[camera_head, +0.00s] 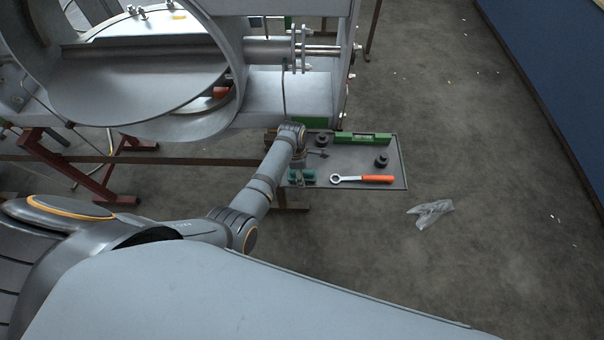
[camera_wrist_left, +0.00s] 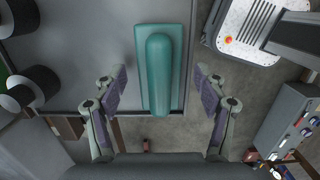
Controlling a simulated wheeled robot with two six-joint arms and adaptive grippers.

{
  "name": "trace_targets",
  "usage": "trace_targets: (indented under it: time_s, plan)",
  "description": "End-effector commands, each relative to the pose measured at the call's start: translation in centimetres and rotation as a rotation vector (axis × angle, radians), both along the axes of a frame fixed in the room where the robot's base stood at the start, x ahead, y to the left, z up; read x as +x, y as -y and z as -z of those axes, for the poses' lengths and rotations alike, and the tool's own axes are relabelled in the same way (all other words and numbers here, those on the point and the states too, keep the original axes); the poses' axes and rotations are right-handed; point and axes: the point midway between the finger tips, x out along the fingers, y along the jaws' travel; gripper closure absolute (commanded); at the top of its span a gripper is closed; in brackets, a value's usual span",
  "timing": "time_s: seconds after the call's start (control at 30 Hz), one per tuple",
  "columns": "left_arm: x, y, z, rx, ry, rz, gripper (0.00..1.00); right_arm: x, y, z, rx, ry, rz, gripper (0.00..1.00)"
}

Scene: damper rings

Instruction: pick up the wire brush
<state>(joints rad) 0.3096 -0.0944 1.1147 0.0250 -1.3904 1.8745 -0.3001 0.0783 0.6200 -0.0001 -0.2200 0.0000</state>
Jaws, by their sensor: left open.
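The wire brush, a teal block with a rounded teal handle (camera_wrist_left: 158,75), lies on the grey tray (camera_wrist_left: 85,75), near the tray's edge in the left wrist view. Its bristles are not visible. In the head view the brush (camera_head: 309,175) is small and partly covered by my left gripper (camera_head: 301,182). In the left wrist view my left gripper (camera_wrist_left: 160,92) is open, with one finger on each side of the brush and a gap on both sides. It does not appear to touch the brush. My right gripper is not in view.
On the tray (camera_head: 345,153) in the head view are an orange-handled wrench (camera_head: 362,179), a green level (camera_head: 362,138) and dark round parts (camera_head: 381,160). A large grey metal duct ring (camera_head: 215,110) stands behind left. A crumpled clear bag (camera_head: 430,212) lies on the floor.

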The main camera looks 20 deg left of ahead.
Motion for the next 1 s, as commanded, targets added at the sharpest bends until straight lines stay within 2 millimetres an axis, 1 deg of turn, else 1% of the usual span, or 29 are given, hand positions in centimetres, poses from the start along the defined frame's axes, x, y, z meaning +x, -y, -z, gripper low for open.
trace_targets:
  time_s: [0.1, 0.27, 0.37, 0.7, 0.73, 1.0]
  plan:
    - [0.09, 0.08, 0.49, 0.0, 0.002, 0.0, 0.28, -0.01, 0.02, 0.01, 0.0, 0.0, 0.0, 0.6]
    - [0.08, 0.08, 0.5, 0.0, 0.002, 0.0, 0.28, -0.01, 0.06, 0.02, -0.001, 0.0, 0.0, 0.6]
    - [0.07, 0.08, 0.49, 0.0, 0.002, 0.0, 0.41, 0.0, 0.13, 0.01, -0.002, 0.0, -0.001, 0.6]
    - [0.06, 0.1, 0.49, -0.001, 0.001, 0.0, 0.87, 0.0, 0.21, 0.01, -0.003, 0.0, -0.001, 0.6]
    - [0.05, 0.09, 0.49, -0.001, 0.001, 0.0, 0.9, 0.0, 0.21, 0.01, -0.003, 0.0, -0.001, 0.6]
    - [0.07, 0.11, 0.27, 0.0, 0.002, 0.0, 0.9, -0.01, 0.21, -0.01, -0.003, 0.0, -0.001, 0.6]
